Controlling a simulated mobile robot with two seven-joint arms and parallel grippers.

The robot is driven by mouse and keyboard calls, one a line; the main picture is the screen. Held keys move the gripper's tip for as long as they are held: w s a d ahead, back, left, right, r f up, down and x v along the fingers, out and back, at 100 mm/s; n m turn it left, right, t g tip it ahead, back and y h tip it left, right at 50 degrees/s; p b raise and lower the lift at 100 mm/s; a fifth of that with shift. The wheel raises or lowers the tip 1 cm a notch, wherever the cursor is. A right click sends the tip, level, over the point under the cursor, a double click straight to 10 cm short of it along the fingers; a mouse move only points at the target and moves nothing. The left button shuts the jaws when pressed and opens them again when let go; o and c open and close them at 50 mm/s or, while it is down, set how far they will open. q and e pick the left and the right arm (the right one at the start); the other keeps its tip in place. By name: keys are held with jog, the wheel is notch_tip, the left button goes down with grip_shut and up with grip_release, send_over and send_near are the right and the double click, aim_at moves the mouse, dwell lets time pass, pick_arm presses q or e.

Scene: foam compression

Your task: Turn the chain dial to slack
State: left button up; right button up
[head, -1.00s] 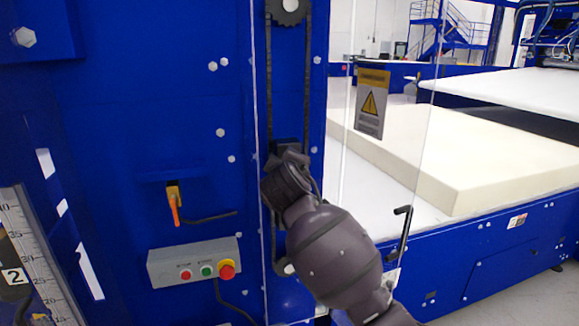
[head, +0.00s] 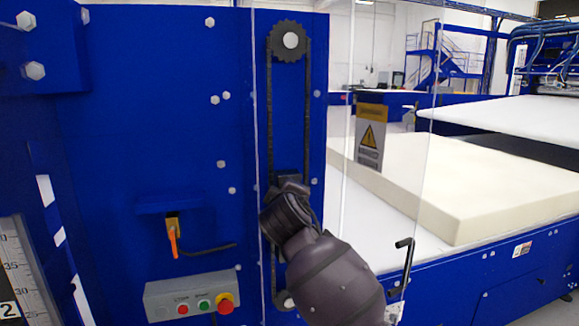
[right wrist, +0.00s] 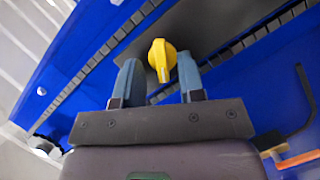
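The yellow chain dial (right wrist: 160,58) sits on a dark plate between two chain runs in the right wrist view. My right gripper (right wrist: 159,78) is open, with one blue-grey finger on each side of the dial. I cannot tell whether either finger touches it. In the head view my right arm covers the dial and fingers. The chain (head: 307,110) hangs from a toothed sprocket (head: 290,42) on the blue machine panel (head: 110,130). My left gripper is not in view.
A clear guard sheet with a warning sign (head: 370,137) stands right of the chain. A crank handle (head: 405,262) is near my arm. A button box (head: 192,297) and orange-handled switch (head: 173,236) are on the left. A foam block (head: 470,190) lies behind.

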notch_tip(320, 180, up, 20)
jog(key=b, duration=0.2)
jog(key=shift+f, duration=0.2)
dwell(0.3)
